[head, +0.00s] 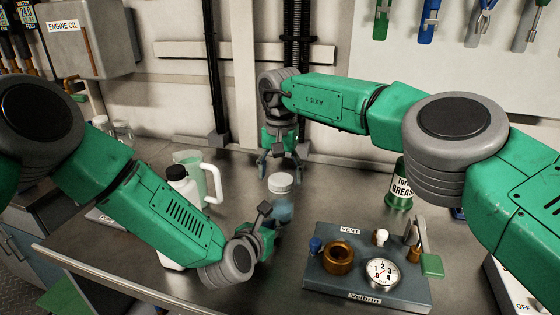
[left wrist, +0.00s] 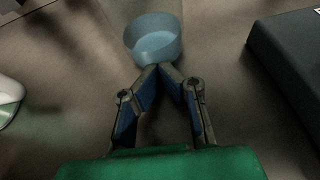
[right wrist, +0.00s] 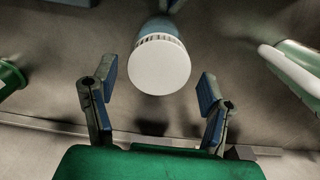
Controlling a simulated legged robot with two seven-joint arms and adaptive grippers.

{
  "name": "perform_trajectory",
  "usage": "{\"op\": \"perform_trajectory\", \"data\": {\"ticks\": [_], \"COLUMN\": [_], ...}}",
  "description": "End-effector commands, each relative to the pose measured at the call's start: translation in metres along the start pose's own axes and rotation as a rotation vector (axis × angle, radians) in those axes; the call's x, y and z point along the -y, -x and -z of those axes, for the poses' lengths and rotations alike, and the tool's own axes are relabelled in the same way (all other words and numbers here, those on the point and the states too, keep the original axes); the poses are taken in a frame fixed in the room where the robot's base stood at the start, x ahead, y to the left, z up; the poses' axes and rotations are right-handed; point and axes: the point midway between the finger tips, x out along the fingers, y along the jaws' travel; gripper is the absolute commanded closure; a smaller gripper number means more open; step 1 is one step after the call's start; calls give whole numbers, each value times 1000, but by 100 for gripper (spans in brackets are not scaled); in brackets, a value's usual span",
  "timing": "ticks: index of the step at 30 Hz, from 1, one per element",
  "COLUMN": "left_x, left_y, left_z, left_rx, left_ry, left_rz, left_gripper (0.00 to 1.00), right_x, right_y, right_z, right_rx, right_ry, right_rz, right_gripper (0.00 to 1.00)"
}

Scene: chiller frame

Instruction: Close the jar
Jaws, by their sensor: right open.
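The jar (head: 281,208) has a bluish see-through body and stands upright on the metal bench. A white lid (head: 281,181) sits on top; whether it is screwed tight I cannot tell. In the right wrist view the lid (right wrist: 160,66) is a white disc beyond and between my open fingers. My right gripper (head: 279,163) is open and empty, behind and above the jar.
A valve block (head: 330,281) with a gauge and brass fitting stands right of the jar. A green grease can (head: 399,190) is at the back right.

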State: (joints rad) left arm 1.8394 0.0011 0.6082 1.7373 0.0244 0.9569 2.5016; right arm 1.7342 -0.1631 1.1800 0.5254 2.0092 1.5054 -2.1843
Motion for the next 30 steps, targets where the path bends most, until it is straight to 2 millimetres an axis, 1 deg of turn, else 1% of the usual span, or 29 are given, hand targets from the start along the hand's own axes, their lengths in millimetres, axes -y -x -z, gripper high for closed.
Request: {"op": "perform_trajectory", "data": {"ticks": [4, 12, 13, 14, 15, 17, 20, 23, 26, 28, 29, 30], "left_x": [0, 0, 0, 0, 0, 0, 0, 0, 0, 0, 0, 0], "left_y": [0, 0, 0, 0, 0, 0, 0, 0, 0, 0, 0, 0], "left_z": [0, 0, 0, 0, 0, 0, 0, 0, 0, 0, 0, 0], "left_rx": [0, 0, 0, 0, 0, 0, 0, 0, 0, 0, 0, 0], "left_ry": [0, 0, 0, 0, 0, 0, 0, 0, 0, 0, 0, 0], "left_rz": [0, 0, 0, 0, 0, 0, 0, 0, 0, 0, 0, 0], "left_gripper": [100, 100, 100, 100, 100, 100, 100, 100, 100, 100, 100, 100], "right_x": [0, 0, 0, 0, 0, 0, 0, 0, 0, 0, 0, 0], "right_y": [-8, -9, -9, -9, -9, -9, -9, -9, -9, -10, -10, -10], "right_z": [0, 0, 0, 0, 0, 0, 0, 0, -1, -1, -1, -1], "right_rx": [0, 0, 0, 0, 0, 0, 0, 0, -1, -4, -5, -5], "right_ry": [-1, -1, -1, -1, -1, -1, -2, -43, -176, -316, -353, -343], "right_rz": [0, 0, 0, 0, 0, 0, 0, 0, 1, 0, 0, 0], "right_gripper": [32, 32, 39, 49, 63, 84, 84, 84, 84, 84, 84, 84]}}
